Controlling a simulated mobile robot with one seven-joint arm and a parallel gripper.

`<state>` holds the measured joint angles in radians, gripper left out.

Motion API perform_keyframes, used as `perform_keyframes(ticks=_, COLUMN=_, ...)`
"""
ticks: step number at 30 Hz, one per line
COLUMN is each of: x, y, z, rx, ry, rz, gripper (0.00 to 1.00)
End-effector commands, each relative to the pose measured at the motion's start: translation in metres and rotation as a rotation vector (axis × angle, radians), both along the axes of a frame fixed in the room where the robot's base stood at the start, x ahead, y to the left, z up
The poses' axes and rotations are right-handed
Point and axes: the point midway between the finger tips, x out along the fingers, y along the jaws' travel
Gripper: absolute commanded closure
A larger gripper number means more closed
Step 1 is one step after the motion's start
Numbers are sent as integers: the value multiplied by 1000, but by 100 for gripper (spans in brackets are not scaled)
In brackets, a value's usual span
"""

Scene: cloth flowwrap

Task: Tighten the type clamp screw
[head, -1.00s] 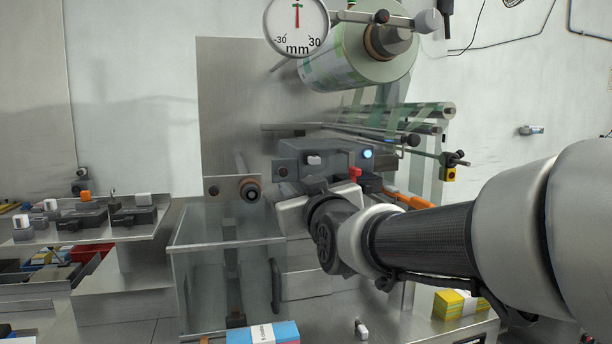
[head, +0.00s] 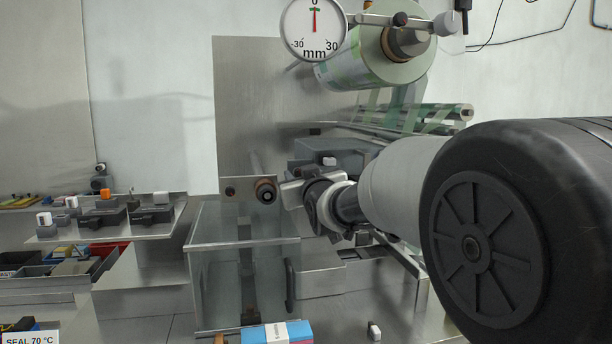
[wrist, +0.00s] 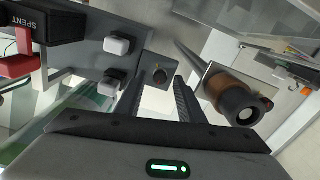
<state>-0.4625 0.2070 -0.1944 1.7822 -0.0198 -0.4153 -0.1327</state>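The roller (wrist: 237,104) juts out close to the right finger. Two white-capped knobs (wrist: 117,45) and a black box marked SPENT (wrist: 42,24) are on the left. A clear guard box (head: 240,260) stands below, and a blue pack (head: 276,332) lies at the front.

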Motion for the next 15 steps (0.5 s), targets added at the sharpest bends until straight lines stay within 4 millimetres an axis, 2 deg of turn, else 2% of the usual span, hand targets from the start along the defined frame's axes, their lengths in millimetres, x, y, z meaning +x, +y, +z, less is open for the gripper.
perform_keyframes(ticks=2, x=0, y=0, z=0, rx=0, ry=0, rz=0, gripper=65)
perform_keyframes(ticks=8, x=0, y=0, z=0, rx=0, ry=0, rz=0, gripper=98)
perform_keyframes(ticks=15, x=0, y=0, z=-1, rx=10, ry=3, rz=0, gripper=100)
